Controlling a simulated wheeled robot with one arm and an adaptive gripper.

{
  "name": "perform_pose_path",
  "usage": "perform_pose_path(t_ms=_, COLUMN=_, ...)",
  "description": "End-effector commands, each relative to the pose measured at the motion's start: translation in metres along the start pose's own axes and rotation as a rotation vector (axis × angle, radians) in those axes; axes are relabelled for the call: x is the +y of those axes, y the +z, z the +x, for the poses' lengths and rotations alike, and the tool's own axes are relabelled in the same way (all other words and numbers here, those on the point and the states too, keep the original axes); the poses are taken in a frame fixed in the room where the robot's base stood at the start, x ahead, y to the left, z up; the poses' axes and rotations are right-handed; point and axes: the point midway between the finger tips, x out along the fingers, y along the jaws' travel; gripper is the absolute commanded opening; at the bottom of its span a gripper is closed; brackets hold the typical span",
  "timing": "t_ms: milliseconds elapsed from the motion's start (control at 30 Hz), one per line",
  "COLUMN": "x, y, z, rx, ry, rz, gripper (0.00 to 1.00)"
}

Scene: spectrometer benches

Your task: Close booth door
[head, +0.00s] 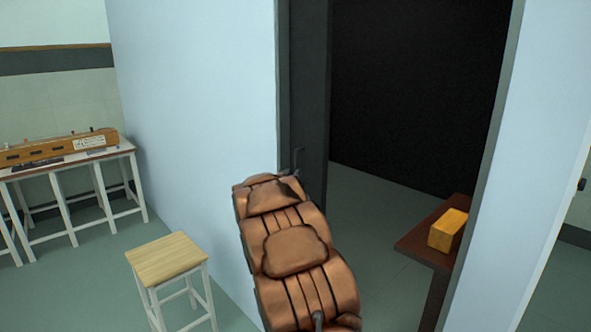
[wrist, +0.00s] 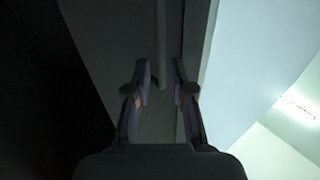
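The dark grey booth door (head: 308,90) stands open at the left side of the doorway in the head view. Its handle (head: 297,158) is a thin bar at the door's edge, just past the end of my arm. In the wrist view the door (wrist: 110,40) fills the middle, and the handle (wrist: 161,45) hangs down as a grey bar. My gripper (wrist: 162,82) is open, with one finger on each side of the handle's lower end. Gaps show between bar and fingers, though contact is hard to judge in the dark.
Light blue booth walls (head: 205,95) flank the doorway. Inside, a brown table (head: 421,245) at right holds a yellow-orange block (head: 449,231). A wooden-topped stool (head: 168,258) stands left of my arm. A bench (head: 125,150) with an instrument (head: 60,148) is at far left.

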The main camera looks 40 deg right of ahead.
Motion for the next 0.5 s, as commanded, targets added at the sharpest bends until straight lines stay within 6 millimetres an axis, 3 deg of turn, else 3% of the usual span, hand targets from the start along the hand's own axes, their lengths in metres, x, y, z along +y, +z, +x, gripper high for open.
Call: perform_pose_path(t_ms=500, x=-0.001, y=-0.001, z=0.055, rx=0.000, ry=-0.002, rz=0.001, gripper=0.23)
